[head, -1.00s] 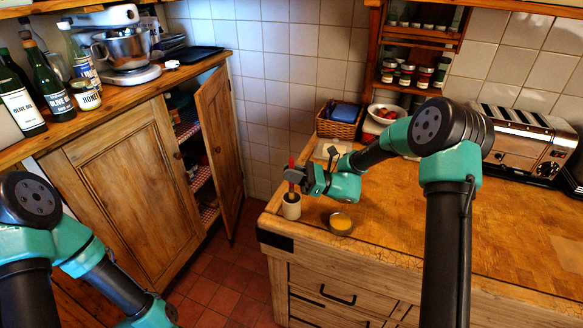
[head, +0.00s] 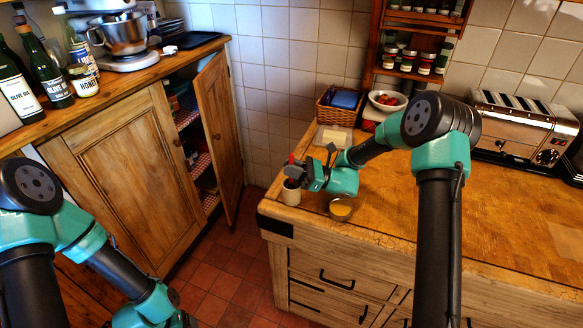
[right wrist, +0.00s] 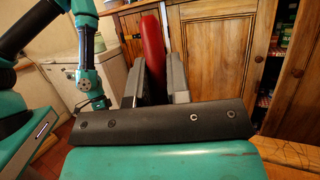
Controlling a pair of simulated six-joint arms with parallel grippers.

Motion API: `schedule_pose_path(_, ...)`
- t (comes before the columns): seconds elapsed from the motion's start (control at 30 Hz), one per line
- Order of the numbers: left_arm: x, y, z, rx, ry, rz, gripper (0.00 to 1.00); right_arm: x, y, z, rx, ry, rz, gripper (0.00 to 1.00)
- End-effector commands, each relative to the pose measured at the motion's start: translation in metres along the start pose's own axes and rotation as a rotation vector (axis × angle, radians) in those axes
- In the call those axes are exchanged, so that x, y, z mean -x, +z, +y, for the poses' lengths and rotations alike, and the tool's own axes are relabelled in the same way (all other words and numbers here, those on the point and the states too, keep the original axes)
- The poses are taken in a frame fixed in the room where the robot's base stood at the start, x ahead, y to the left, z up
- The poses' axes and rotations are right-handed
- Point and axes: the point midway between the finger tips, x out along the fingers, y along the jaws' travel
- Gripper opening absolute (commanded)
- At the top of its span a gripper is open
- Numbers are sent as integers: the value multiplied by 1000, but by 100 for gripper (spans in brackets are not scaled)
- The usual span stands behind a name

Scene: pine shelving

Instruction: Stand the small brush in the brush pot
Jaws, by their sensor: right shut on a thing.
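The small brush shows as a red handle (head: 291,158), roughly upright; the right wrist view shows the handle (right wrist: 152,50) rising between the fingers. My right gripper (head: 293,172) is shut on it, just above the cream brush pot (head: 291,194). The brush's lower end is hidden behind the gripper and pot rim, so I cannot tell how deep it reaches. The pot stands upright near the worktop's left corner. My left arm is at the lower left in the head view; it also shows in the right wrist view, where its jaws cannot be made out.
A small glass bowl of something yellow (head: 341,208) stands close to the right of the pot. Behind are a butter dish (head: 334,138), a wicker basket (head: 339,108) and a white bowl (head: 386,101). A cupboard door (head: 219,140) hangs open.

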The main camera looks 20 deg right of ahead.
Motion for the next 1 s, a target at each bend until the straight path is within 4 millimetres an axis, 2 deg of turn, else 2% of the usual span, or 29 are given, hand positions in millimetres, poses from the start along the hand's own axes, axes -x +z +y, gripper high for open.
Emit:
schedule_pose_path(0.07, 0, 0, 0, 0, 0, 0, 69, 2, -5, 1, -10, -2, 7, 20)
schedule_pose_path(0.33, 0, 0, 0, 0, 0, 0, 69, 2, -7, 2, -13, -2, 9, 46)
schedule_pose_path(0.67, 0, 0, 0, 0, 0, 0, 69, 5, -8, 2, -14, -3, 11, 46)
schedule_pose_path(0.83, 0, 0, 0, 0, 0, 0, 69, 20, -6, 2, -12, -4, 11, 46)
schedule_pose_path(1.0, 0, 0, 0, 0, 0, 0, 69, 47, 1, 2, -8, -5, 8, 46)
